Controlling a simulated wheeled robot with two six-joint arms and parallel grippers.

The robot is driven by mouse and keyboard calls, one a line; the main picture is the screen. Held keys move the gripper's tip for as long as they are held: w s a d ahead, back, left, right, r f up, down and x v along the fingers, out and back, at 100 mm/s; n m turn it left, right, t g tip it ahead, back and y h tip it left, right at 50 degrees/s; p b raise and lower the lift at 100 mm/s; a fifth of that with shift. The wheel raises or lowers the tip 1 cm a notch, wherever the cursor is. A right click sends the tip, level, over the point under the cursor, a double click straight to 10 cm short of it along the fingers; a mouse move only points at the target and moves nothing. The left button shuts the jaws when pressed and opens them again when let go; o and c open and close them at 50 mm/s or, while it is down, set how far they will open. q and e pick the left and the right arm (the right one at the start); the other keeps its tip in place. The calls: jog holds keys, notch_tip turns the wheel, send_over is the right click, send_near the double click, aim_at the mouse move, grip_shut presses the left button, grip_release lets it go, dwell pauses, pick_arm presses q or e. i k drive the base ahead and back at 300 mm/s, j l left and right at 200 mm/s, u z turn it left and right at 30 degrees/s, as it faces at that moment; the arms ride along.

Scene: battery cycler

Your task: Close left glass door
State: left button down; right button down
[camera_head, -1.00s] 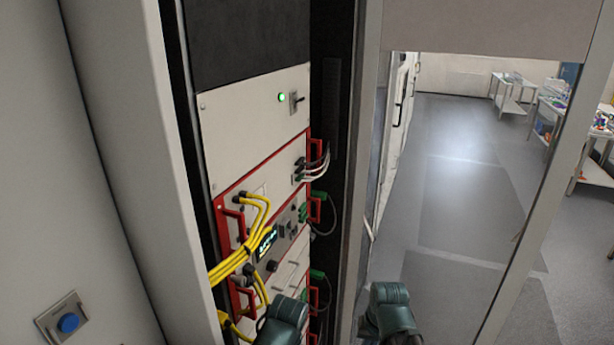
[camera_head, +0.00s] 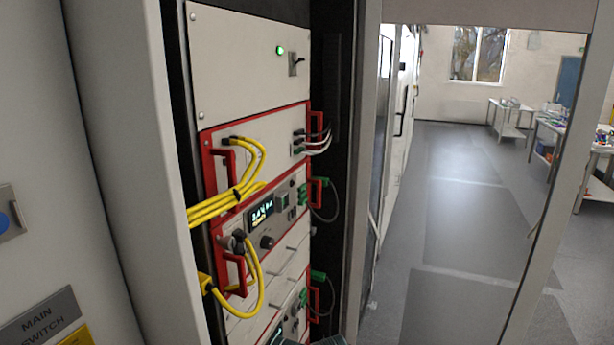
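A glass door in a pale frame (camera_head: 562,190) stands open at the right of the cabinet, and the room shows through its pane. I cannot tell from this view whether it is the left door. The open cabinet holds a rack of instruments (camera_head: 248,75) with red handles, yellow cables and a lit display. Neither gripper is in view. Only a small dark green edge of what looks like my arm shows at the bottom middle, so any contact with the door is hidden.
A pale cabinet side (camera_head: 125,130) stands close at the left, with a blue button (camera_head: 5,221) and a "MAIN SWITCH" label (camera_head: 40,318). Yellow cables (camera_head: 215,208) stick out from the rack front. Beyond the glass is clear grey floor (camera_head: 455,215), with tables (camera_head: 515,118) farther back.

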aim_at(594, 18)
jog(key=k+l+z, duration=0.1)
jog(key=k+z, duration=0.15)
jog(key=k, duration=0.4)
jog(key=z, duration=1.8)
jog(key=i+z, duration=0.35)
jog(key=i, duration=0.15)
jog(key=i+u, duration=0.15)
jog(key=i, duration=2.3)
jog(key=i+j+u, duration=0.1)
jog(key=i+u, duration=0.15)
jog(key=i, duration=0.3)
jog(key=i+u, duration=0.25)
jog(key=i, duration=0.3)
jog(key=i+l+u, duration=0.15)
jog(key=i+u, duration=0.15)
jog(key=i, duration=0.3)
jog(key=i+l+u, duration=0.25)
jog(key=i, duration=0.3)
jog(key=i+j+u, duration=0.15)
jog(key=i+u, duration=0.2)
jog(key=i, duration=0.2)
jog(key=i+u, duration=0.4)
jog(key=i, duration=0.2)
jog(key=i+l+u, duration=0.2)
jog(key=i+u, duration=0.15)
jog(key=i, duration=0.2)
jog(key=i+u, duration=0.4)
